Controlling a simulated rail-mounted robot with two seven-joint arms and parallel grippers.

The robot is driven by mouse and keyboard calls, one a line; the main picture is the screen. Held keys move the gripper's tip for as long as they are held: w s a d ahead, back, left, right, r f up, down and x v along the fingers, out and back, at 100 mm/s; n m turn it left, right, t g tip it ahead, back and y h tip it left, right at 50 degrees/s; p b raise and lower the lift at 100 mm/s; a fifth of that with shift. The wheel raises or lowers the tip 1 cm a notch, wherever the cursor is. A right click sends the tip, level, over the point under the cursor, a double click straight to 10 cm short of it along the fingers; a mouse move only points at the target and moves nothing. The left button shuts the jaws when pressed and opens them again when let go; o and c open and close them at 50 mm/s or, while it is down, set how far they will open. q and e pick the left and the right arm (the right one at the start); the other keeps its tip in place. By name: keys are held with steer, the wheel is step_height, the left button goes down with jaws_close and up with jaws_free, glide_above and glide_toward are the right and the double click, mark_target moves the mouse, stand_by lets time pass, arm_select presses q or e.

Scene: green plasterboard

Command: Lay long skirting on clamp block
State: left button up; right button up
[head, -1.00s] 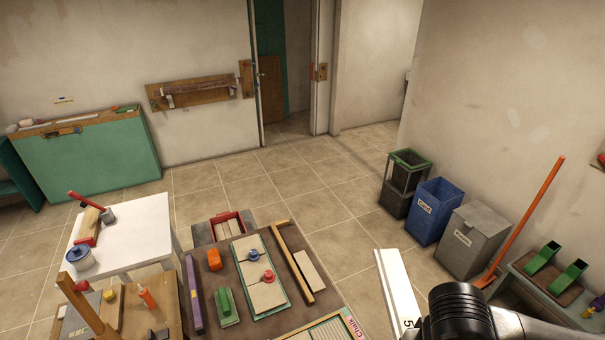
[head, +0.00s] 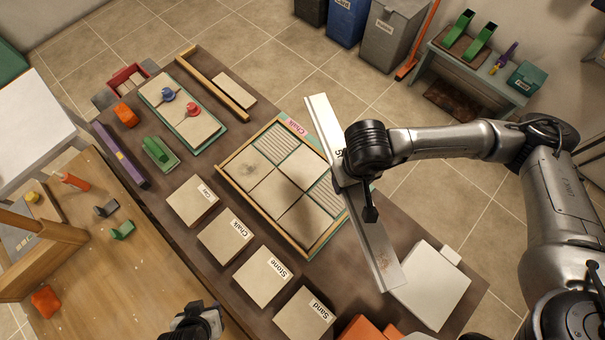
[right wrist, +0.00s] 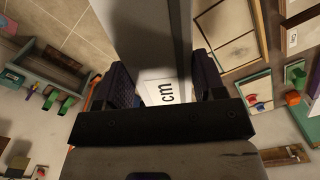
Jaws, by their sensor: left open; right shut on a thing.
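The long skirting (head: 372,235) is a pale straight strip held over the right edge of the dark table, beside the panel tray. My right gripper (head: 347,176) is shut on it near its middle. In the right wrist view the strip (right wrist: 151,35) runs away between the fingers (right wrist: 165,88), with a "cm" label by the jaws. My left gripper (head: 192,322) is open, partly cut off at the bottom edge, with no held thing visible. I cannot tell for sure which thing is the clamp block; small grey and green pieces (head: 123,230) sit on the wooden bench.
The dark table (head: 215,255) carries a wood-framed panel tray (head: 233,190), labelled blocks such as Stone (head: 262,277), and a green-edged board (head: 160,89). A wooden frame (head: 40,255) stands on the bench at left. A white block (head: 430,285) lies near the skirting's lower end.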

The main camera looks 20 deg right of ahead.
step_height(320, 180, down, 10)
steer(key=w+d+r+m+b, duration=0.1)
steer(key=b, duration=0.1)
arm_select(q)
steer(key=f, duration=0.4)
steer(key=shift+a, duration=0.25)
arm_select(e)
steer(key=w+d+f+m, duration=0.2)
steer(key=w+f, duration=0.4)
steer(key=w, duration=0.2)
steer(key=shift+w+d, duration=0.25)
steer(key=shift+w, duration=0.05)
arm_select(q)
steer(key=shift+d, duration=0.1)
arm_select(e)
glide_above(303, 170)
step_height(303, 170, down, 7)
steer(key=shift+s+a+p, duration=0.1)
steer(key=shift+p, duration=0.25)
steer(key=shift+f, duration=1.8)
arm_select(q)
steer(key=shift+r, duration=0.65)
steer(key=shift+d, duration=0.1)
